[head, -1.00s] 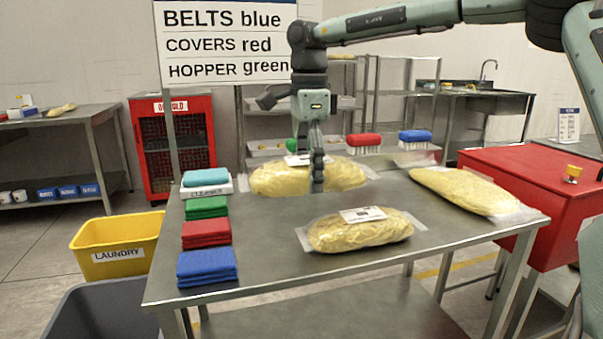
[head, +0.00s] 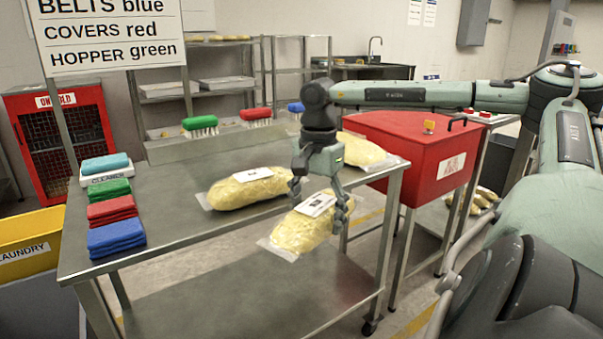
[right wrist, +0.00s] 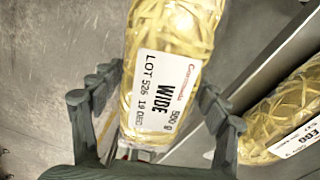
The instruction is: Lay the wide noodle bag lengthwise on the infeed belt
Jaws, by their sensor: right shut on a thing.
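The wide noodle bag (head: 297,234) is a clear bag of yellow noodles with a white label. My right gripper (head: 321,203) is shut on it and holds it up in front of the table's near edge. In the right wrist view the bag (right wrist: 175,28) lies between the two fingers (right wrist: 160,90), and its label (right wrist: 165,98) reads WIDE, LOT 526, 500 g. The infeed belt is not in view. My left gripper is not in view.
A steel table (head: 190,240) carries a second noodle bag (head: 240,190), a third (head: 368,150) at its right, folded cloths (head: 113,211) and brushes (head: 200,124). The right wrist view shows a bag labelled EGG (right wrist: 285,110). A red cabinet (head: 400,150) stands right of the table.

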